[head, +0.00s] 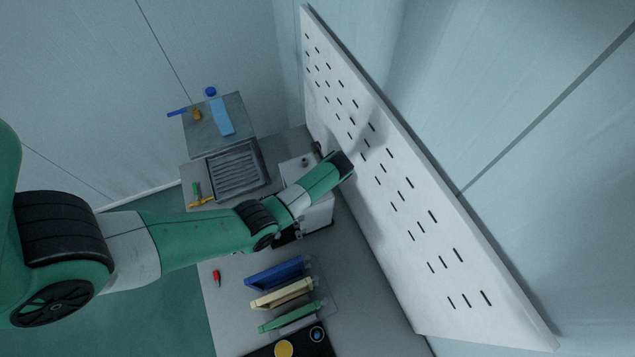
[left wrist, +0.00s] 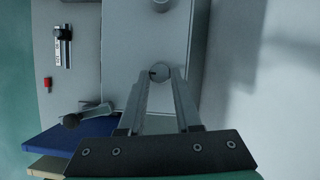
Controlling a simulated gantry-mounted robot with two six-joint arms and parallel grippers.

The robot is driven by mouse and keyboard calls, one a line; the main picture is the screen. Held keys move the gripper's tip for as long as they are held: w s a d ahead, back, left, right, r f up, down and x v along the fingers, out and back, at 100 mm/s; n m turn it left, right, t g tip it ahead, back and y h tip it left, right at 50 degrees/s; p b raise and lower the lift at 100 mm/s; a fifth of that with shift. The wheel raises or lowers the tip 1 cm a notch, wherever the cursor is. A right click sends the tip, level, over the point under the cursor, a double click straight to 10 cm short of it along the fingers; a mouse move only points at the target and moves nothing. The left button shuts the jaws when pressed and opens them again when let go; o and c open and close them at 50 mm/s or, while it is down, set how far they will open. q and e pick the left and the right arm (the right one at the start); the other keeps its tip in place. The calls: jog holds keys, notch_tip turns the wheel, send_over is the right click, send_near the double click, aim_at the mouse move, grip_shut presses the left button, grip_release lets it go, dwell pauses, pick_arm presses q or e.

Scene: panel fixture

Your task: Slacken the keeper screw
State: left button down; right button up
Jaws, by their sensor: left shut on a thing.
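The keeper screw appears as a round grey head with a dark slot mark (left wrist: 160,72) on the face of a pale box (left wrist: 122,40) in the left wrist view. My left gripper (left wrist: 162,76) has its two long fingers reaching to this head, one at either side, and is shut on it. In the head view the pale box (head: 320,217) stands beside the slotted panel, partly covered by my left arm. That arm also hides the screw and fingertips there. My right gripper is in neither view.
A tall white slotted panel (head: 375,150) rises to the right of the box. Blue, cream and green upright pieces (head: 280,293) stand in front. A grey ribbed tray (head: 237,172) lies behind left.

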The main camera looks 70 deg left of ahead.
pick_arm(q)
jog(key=shift+w+f+n+g+b, duration=0.15)
jog(key=shift+n+g+b, duration=0.15)
jog(key=shift+n+b, duration=0.55)
jog(key=n+b, duration=0.2)
jog(key=n+g+h+b, duration=0.1)
jog(key=n+b, duration=0.1)
jog(key=n, duration=0.1)
jog(key=n+g+b, duration=0.1)
jog(key=n+b, duration=0.1)
jog(key=shift+w+a+h+b, duration=0.2)
jog(key=shift+w+h+b, duration=0.05)
jog(key=shift+h+b, duration=0.15)
jog(key=shift+a+n+g+h+b, duration=0.1)
jog(key=shift+n+g+h+b, duration=0.3)
jog(key=shift+n+b, duration=1)
jog(key=c, duration=0.6)
grip_release()
jog(key=shift+r, duration=0.2)
jog(key=p+v, duration=0.1)
jog(key=v, duration=0.6)
jog(key=shift+r, duration=0.25)
jog(key=shift+w, duration=0.1)
